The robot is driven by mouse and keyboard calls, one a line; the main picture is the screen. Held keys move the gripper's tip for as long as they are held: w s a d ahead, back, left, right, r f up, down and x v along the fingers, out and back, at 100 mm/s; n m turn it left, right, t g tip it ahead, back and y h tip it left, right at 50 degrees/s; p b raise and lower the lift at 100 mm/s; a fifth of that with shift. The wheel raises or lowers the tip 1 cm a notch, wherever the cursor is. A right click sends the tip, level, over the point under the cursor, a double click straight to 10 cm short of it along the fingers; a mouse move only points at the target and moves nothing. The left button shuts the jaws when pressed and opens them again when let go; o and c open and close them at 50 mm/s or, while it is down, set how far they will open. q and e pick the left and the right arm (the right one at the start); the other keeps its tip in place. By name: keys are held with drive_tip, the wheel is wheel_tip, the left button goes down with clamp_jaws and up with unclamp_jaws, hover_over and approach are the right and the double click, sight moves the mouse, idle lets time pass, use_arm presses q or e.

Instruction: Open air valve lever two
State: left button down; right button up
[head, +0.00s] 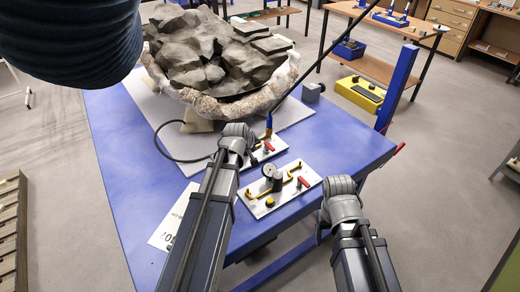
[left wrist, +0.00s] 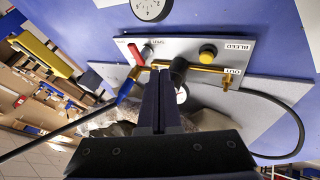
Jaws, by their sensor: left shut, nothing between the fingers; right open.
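Two metal valve panels lie on the blue table. The far panel (head: 276,146) has a red lever (head: 268,147), and that lever also shows in the left wrist view (left wrist: 135,53), set across a brass pipe (left wrist: 205,68). No number is readable on either lever. My left gripper (head: 238,132) is over the far panel; its fingers (left wrist: 162,80) are shut and empty, a little right of the red lever. My right gripper (head: 341,192) is open, right of the near panel, its fingers barely visible.
A large fossil block (head: 215,50) in a plaster jacket sits behind the panels. A black hose (head: 165,150) curves left of the far panel. A labelled sheet (head: 168,225) lies left of my left arm.

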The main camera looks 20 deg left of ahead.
use_arm(q)
drive_tip(key=b, duration=0.8)
approach(266, 149)
drive_tip(key=f, duration=0.1)
drive_tip(key=s+a+f, duration=0.1)
drive_tip(key=f, duration=0.2)
drive_tip(key=shift+s+a+f, duration=0.15)
drive_tip(key=shift+a+f, duration=0.05)
drive_tip(key=shift+a, duration=0.1)
drive_tip(key=w+d, duration=0.2)
drive_tip(key=w, duration=0.1)
drive_tip(key=shift+r, duration=0.15)
drive_tip(key=shift+w+d, duration=0.15)
drive_tip(key=shift+d, duration=0.1)
